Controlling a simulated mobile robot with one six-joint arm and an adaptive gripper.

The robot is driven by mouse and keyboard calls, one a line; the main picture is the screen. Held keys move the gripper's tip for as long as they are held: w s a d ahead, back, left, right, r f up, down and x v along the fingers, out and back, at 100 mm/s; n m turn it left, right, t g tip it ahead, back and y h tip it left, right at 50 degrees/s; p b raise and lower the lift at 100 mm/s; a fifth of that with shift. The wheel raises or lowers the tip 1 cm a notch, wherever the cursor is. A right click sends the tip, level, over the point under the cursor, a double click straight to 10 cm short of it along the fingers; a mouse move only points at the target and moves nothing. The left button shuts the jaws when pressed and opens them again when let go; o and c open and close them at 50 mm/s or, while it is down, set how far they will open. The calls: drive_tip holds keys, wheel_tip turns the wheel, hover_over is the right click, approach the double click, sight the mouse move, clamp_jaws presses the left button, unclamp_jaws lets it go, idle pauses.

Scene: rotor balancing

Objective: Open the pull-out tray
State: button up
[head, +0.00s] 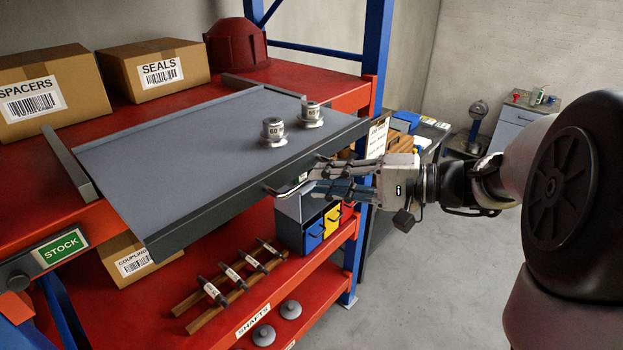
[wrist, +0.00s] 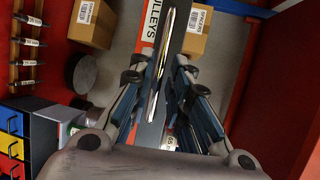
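The pull-out tray (head: 190,137) is a flat grey board with a dark front lip (head: 215,203), on the red upper shelf. It stands partly out past the shelf's front edge. Its handle (head: 291,188) is a shiny metal bar on the front lip. The bar also shows in the wrist view (wrist: 162,50), running between the fingers. My gripper (head: 322,179) is at the right part of the handle, its fingers apart around the bar. Gaps show beside the bar in the wrist view, so the fingers look open. The handle's right end is partly hidden by the fingers.
Two labelled metal weights (head: 272,132) (head: 310,115) stand on the tray near its front right. Cardboard boxes (head: 155,69) and a dark red part (head: 237,45) sit behind. A blue rack post (head: 377,45) rises at right. Below are drawer bins (head: 314,236) and shafts. Floor in front is clear.

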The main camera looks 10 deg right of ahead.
drive_tip(key=v, duration=0.8)
drive_tip(key=shift+s, duration=0.1)
